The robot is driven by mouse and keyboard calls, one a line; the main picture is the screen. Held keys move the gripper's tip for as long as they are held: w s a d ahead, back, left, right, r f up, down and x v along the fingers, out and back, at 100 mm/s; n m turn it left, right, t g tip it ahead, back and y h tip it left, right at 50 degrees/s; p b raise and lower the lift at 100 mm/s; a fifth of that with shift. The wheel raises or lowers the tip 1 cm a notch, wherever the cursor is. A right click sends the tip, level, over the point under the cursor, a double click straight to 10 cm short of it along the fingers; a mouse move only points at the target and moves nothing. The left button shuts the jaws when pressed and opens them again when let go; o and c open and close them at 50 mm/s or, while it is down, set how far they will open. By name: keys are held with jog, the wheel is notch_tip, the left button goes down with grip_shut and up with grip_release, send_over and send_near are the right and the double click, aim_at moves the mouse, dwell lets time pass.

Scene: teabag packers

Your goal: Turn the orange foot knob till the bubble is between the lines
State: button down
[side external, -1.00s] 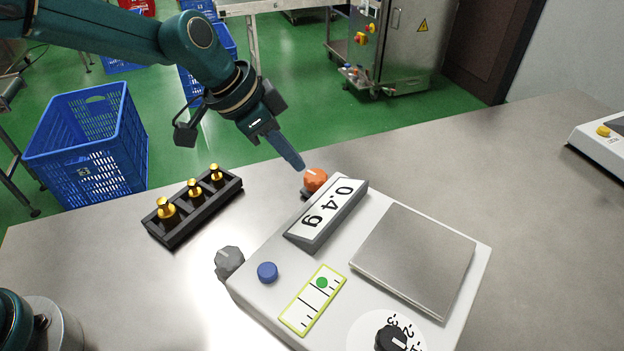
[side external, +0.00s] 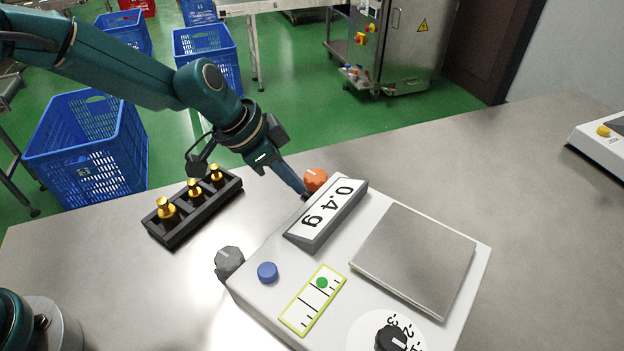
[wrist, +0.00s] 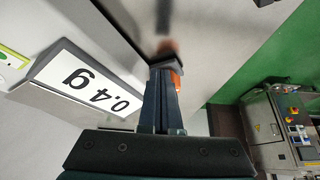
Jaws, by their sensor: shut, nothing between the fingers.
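The orange foot knob (side external: 317,179) sits at the back corner of the white scale (side external: 375,214), with a pale mark on top. My gripper (side external: 304,194) is shut and empty, its fingertips low at the knob's left side; I cannot tell if they touch it. In the wrist view the shut fingers (wrist: 160,70) cover part of the orange knob (wrist: 175,72). The level vial (side external: 303,314) has a yellow-green rim and dark lines. Its green bubble (side external: 322,283) lies off centre, toward the upper right end. The display (side external: 326,211) reads 0.4 g.
A grey foot knob (side external: 229,261) and a blue button (side external: 267,272) are at the scale's left. A black dial (side external: 391,339) is at its front. A black rack (side external: 178,232) with brass weights stands left of my gripper.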

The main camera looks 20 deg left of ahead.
jog(key=shift+w+d, duration=0.1)
jog(key=shift+w, duration=0.15)
jog(key=shift+w+a, duration=0.35)
jog(key=shift+a, duration=0.1)
dwell(0.5)
jog(key=shift+w+a, duration=0.25)
jog(key=shift+w+a, duration=0.1)
jog(key=shift+w, duration=0.15)
dwell(0.3)
jog(key=shift+a, duration=0.1)
jog(key=shift+s+a, duration=0.2)
jog(key=shift+a, duration=0.05)
notch_tip(320, 180, up, 6)
dwell(0.5)
